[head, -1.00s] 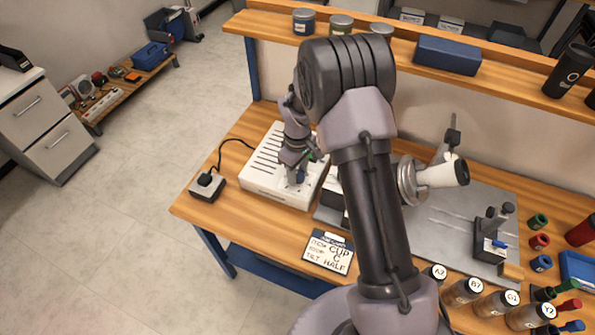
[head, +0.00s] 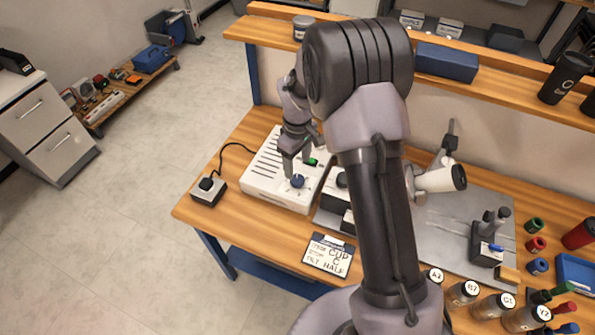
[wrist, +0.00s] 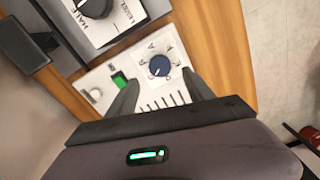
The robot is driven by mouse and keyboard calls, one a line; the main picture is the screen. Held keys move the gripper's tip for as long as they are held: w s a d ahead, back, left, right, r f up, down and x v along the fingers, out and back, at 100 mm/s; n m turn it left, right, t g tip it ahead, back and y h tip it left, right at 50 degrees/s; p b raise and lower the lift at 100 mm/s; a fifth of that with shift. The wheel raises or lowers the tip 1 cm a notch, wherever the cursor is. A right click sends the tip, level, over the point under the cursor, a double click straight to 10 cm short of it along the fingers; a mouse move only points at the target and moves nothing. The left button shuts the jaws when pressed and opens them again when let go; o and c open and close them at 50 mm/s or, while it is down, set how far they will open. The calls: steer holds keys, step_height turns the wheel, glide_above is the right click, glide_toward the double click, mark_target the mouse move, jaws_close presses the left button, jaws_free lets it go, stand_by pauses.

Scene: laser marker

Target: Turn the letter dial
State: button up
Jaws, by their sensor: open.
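The letter dial is a round blue knob with a white pointer mark on the white control box (head: 262,190). It shows in the head view (head: 297,181) and in the wrist view (wrist: 159,66), with small letters around it; I cannot read all of them. My gripper (head: 298,167) is just above the box, over the dial. In the wrist view my gripper (wrist: 160,82) is open, with a dark finger on either side of the dial and nothing between them. A green switch (wrist: 119,80) is beside the left finger.
Another dial (wrist: 95,6), on a panel marked LEVEL and HALF, is at upper left in the wrist view. A small black-topped box (head: 208,190) is at left. My arm hides part of the bench.

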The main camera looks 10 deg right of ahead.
step_height(320, 180, up, 10)
steer(key=p, duration=0.2)
steer(key=shift+r, duration=0.25)
step_height(320, 180, up, 7)
steer(key=p, duration=0.7)
glide_above(297, 178)
steer(key=shift+s+b, duration=0.15)
steer(key=shift+b, duration=0.15)
